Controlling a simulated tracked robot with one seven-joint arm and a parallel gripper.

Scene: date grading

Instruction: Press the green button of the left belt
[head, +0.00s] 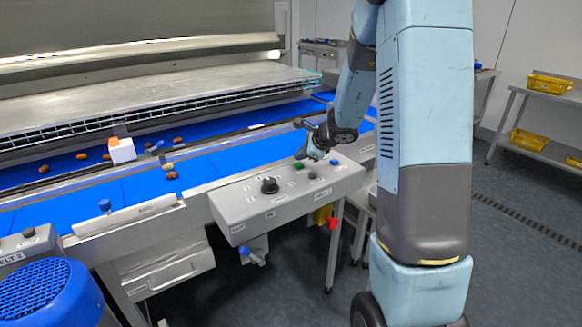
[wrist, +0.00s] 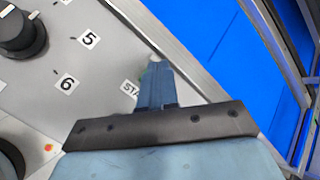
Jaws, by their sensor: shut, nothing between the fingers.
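A grey control panel (head: 245,207) stands at the front edge of the blue belts, and it fills the left of the wrist view (wrist: 90,25). A small green button (head: 299,165) is on its top face. My gripper (head: 305,155) is shut and empty, pointing down at the panel close to this button. The button is mostly or wholly hidden there behind the fingertips. I cannot tell whether the tips touch it.
A black knob (head: 269,185) and other small controls share the panel; the knob also shows in the wrist view (wrist: 20,35). Another panel marked BELT 2 (head: 12,245) is at far left. Dates (head: 172,175) lie on the blue belt (head: 140,185).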

